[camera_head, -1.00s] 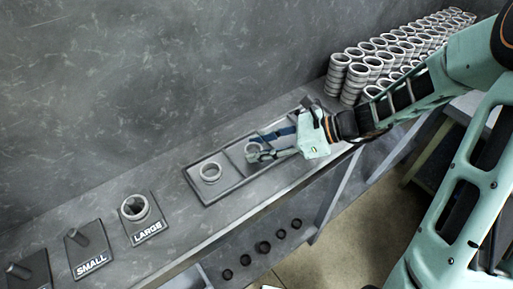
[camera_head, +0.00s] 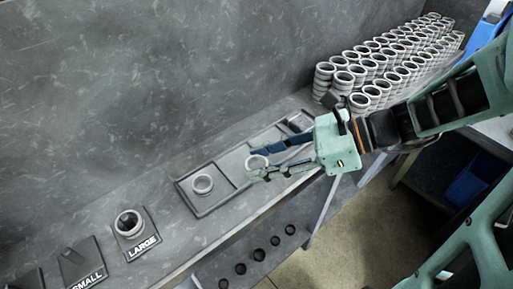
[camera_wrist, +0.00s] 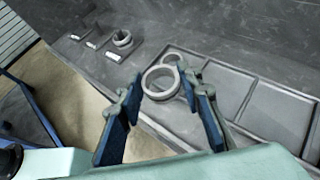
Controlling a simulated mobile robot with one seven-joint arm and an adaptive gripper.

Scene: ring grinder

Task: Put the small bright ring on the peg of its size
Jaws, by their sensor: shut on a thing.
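My gripper (camera_head: 262,168) is shut on a light grey ring (camera_head: 251,166), held at the fingertips above the tray. In the wrist view the held ring (camera_wrist: 147,91) sits between the two fingertips (camera_wrist: 160,77). A second ring (camera_head: 203,192) lies in the left compartment of the tray. The SMALL plate (camera_head: 88,275) has a bare, slanting peg (camera_head: 72,256) and is partly cut off. The LARGE plate (camera_head: 143,246) has a ring (camera_head: 120,229) around its peg. Another plate (camera_head: 28,281) shows at the lower left corner, mostly out of view.
The grey tray (camera_head: 208,210) with compartments lies on the narrow bench against a grey wall. Stacks of many rings (camera_head: 345,77) stand at the back right. Several dark round knobs (camera_head: 259,255) are below the bench edge. Bench between tray and LARGE plate is clear.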

